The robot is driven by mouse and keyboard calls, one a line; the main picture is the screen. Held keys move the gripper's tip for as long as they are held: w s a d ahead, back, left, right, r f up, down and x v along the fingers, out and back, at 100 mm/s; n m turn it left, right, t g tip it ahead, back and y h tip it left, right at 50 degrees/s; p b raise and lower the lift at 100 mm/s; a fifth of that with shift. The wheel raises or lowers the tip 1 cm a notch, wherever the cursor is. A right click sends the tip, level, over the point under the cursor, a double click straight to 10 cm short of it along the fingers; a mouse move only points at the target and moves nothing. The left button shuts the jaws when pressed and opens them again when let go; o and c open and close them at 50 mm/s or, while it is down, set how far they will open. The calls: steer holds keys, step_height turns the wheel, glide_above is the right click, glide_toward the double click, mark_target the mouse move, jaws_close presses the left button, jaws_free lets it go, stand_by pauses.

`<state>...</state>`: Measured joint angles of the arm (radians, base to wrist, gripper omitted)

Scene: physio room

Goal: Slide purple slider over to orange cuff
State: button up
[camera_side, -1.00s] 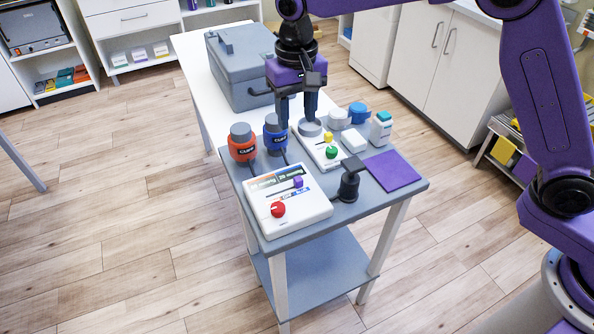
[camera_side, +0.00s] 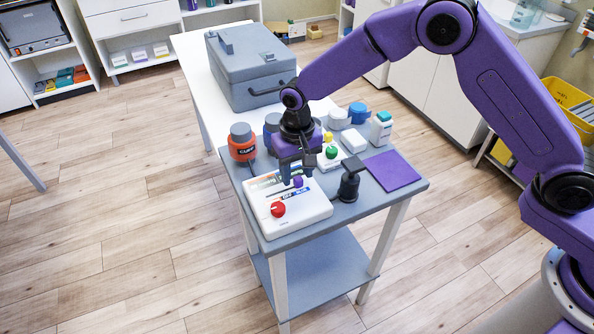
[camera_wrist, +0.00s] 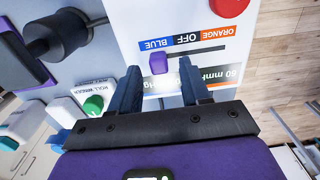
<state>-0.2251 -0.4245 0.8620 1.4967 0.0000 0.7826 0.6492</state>
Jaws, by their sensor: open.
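The purple slider (camera_side: 298,182) stands on the white control box (camera_side: 313,211). In the wrist view the slider (camera_wrist: 158,63) is at the BLUE end of its slot, with OFF in the middle and ORANGE at the far end. My gripper (camera_side: 297,173) is open above the box, pointing down. In the wrist view my gripper (camera_wrist: 159,71) has its two fingertips on either side of the slider, with gaps; I cannot tell their height. The orange cuff bottle (camera_side: 242,146) stands behind the box at left. The blue cuff bottle (camera_side: 271,124) is partly hidden by my arm.
A red knob (camera_side: 278,209) is on the box's front; it also shows in the wrist view (camera_wrist: 229,6). A black post device (camera_side: 348,187) and purple mat (camera_side: 392,171) are at right. A white device with a green knob (camera_side: 332,152) is behind. A grey case (camera_side: 250,75) stands further back.

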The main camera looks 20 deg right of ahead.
mark_target(267, 194)
steer(key=shift+f, duration=0.3)
jaws_close()
steer(key=shift+a+r, duration=0.1)
steer(key=shift+a, duration=3.65)
jaws_free()
steer(key=shift+a, duration=0.15)
